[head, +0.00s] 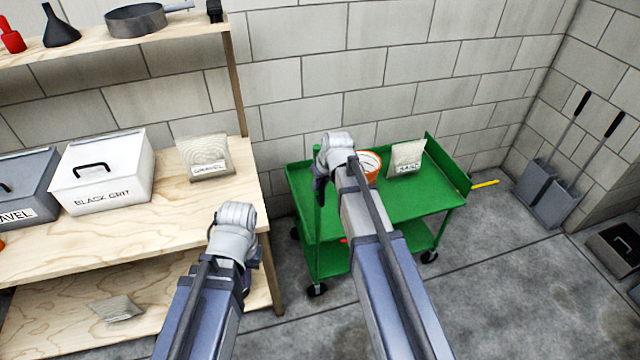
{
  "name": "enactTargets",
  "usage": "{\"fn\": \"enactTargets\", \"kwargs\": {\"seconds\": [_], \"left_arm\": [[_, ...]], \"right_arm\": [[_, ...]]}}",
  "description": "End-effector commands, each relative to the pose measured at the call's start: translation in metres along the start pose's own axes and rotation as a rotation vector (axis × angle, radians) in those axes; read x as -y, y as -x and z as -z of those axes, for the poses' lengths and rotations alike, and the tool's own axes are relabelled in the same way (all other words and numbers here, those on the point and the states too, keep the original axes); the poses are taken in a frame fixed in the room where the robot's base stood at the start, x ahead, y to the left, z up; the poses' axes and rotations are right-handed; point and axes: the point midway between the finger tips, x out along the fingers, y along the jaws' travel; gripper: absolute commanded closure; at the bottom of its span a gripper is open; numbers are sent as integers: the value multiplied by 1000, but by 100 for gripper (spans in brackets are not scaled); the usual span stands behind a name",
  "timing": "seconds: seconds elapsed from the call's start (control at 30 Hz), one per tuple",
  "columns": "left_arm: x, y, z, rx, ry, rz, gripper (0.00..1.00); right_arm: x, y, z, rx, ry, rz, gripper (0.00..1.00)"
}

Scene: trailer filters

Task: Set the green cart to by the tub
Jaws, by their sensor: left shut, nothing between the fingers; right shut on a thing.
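The green cart (410,205) stands on the concrete floor right of the wooden bench. It has a top tray, a lower shelf and dark casters. My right gripper (319,190) is at the cart's left end, shut on its green upright handle; my wrist partly hides the grip. My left gripper (250,280) is shut and empty, in front of the bench's right end, its fingers mostly hidden by the wrist. On the cart's top lie an orange-rimmed round container (371,162), partly behind my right arm, and a labelled bag (406,158). I cannot identify a tub on the floor.
The wooden bench (200,212) on the left carries a white "BLACK GRIT" box (103,172), a grey box (25,190) and a bag (205,157). Long-handled dustpans (548,190) stand in the right corner, a dark crate (618,245) nearby.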

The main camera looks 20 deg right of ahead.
Motion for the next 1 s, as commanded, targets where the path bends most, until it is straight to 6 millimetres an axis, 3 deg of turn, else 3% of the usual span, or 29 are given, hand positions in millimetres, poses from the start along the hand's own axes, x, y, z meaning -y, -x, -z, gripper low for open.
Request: {"fn": "enactTargets", "kwargs": {"seconds": [0.1,1.0], "left_arm": [[0,0,0,0,0,0,100],[0,0,0,0,0,0,100]], "right_arm": [[0,0,0,0,0,0,100],[0,0,0,0,0,0,100]]}}
